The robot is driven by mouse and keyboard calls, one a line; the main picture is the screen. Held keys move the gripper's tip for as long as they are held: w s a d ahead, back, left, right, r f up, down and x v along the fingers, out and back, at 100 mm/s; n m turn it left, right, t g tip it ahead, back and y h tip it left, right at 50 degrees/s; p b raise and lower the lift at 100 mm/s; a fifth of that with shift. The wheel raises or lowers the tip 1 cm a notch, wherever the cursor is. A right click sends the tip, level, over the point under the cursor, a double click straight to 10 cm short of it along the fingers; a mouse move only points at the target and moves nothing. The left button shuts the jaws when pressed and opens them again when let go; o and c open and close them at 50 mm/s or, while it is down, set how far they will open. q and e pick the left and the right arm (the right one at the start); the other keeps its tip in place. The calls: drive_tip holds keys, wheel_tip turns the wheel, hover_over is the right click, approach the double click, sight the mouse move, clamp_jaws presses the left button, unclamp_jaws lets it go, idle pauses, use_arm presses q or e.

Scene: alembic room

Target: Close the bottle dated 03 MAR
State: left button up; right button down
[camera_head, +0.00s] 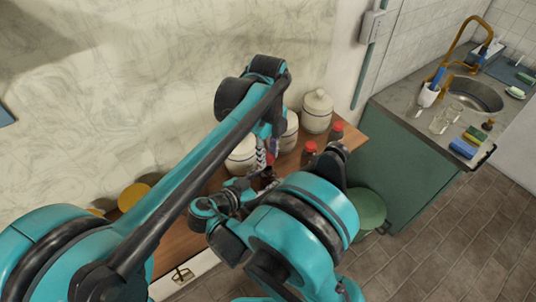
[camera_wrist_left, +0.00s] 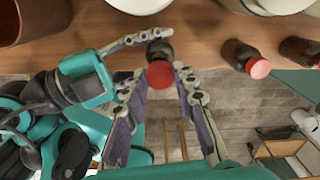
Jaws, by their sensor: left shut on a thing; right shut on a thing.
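A dark brown bottle (camera_wrist_left: 160,48) stands near the shelf's front edge, its date label not readable. A red cap (camera_wrist_left: 160,75) shows at its top between my left fingertips; whether it is seated on the neck I cannot tell. My left gripper (camera_wrist_left: 158,80) is shut on the cap. My right gripper (camera_wrist_left: 150,40) comes in from the left in the left wrist view and is shut on the bottle. In the head view, my left gripper (camera_head: 267,155) is above the dark bottle (camera_head: 267,178), and my right gripper (camera_head: 245,190) is beside it, partly hidden by my arm.
Red-capped bottles (camera_head: 309,155) (camera_head: 336,132) stand to the right on the wooden shelf (camera_head: 350,128). White jars (camera_head: 317,110) (camera_head: 243,157) stand behind. A yellow lid (camera_head: 133,195) is at left, a green bin (camera_head: 368,208) below right, and a sink counter (camera_head: 405,100) beyond.

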sight(268, 177)
use_arm(q)
drive_tip(key=shift+f, duration=0.5)
drive_tip(key=shift+f, duration=0.1)
drive_tip(key=shift+f, duration=0.8)
drive_tip(key=shift+f, duration=0.55)
drive_tip(key=m, duration=0.9)
drive_tip(key=shift+m, duration=0.4)
